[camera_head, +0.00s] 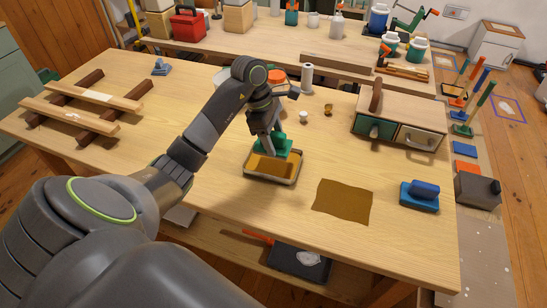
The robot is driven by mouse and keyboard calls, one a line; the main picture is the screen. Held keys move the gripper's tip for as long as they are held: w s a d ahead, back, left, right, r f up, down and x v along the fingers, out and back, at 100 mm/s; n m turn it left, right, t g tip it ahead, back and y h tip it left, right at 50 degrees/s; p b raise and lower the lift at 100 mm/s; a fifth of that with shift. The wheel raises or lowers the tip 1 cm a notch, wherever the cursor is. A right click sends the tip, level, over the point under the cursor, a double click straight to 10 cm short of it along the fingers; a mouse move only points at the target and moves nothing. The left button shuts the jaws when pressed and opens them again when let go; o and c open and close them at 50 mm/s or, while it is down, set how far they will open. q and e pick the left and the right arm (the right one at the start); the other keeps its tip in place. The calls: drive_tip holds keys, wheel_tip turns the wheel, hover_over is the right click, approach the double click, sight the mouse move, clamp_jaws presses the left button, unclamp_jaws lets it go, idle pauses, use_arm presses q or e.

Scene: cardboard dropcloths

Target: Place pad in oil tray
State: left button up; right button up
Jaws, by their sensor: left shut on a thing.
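The oil tray (258,177) is a shallow grey-rimmed tray with amber liquid in it, on the middle of the wooden table. My left gripper (269,140) points down over the tray's far side and is shut on a green pad (283,147). The pad is at or just above the tray's far edge. I cannot tell whether it touches the tray or the oil. The fingers partly hide the pad. My right gripper is not in view.
A brown square sheet (343,201) lies right of the tray. A blue block-like tool (420,195) sits at the right edge. A wooden drawer box (399,122) stands behind them. Wooden slats on dark bars (85,104) lie at left. The table is clear left of the tray.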

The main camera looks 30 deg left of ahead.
use_arm(q)
drive_tip(key=shift+f, duration=0.7)
wheel_tip(320, 180, down, 4)
drive_tip(key=shift+s+d+r+p, duration=0.1)
drive_tip(key=shift+d+p, duration=0.05)
drive_tip(key=shift+p, duration=0.3)
drive_tip(key=shift+f, duration=0.35)
drive_tip(key=shift+f+b, duration=0.2)
drive_tip(key=shift+b, duration=0.1)
drive_tip(key=o, duration=1.1)
drive_tip(key=shift+r, duration=0.1)
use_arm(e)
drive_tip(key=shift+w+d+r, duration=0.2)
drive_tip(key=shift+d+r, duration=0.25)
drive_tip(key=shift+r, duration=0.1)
use_arm(q)
drive_tip(key=shift+r, duration=0.1)
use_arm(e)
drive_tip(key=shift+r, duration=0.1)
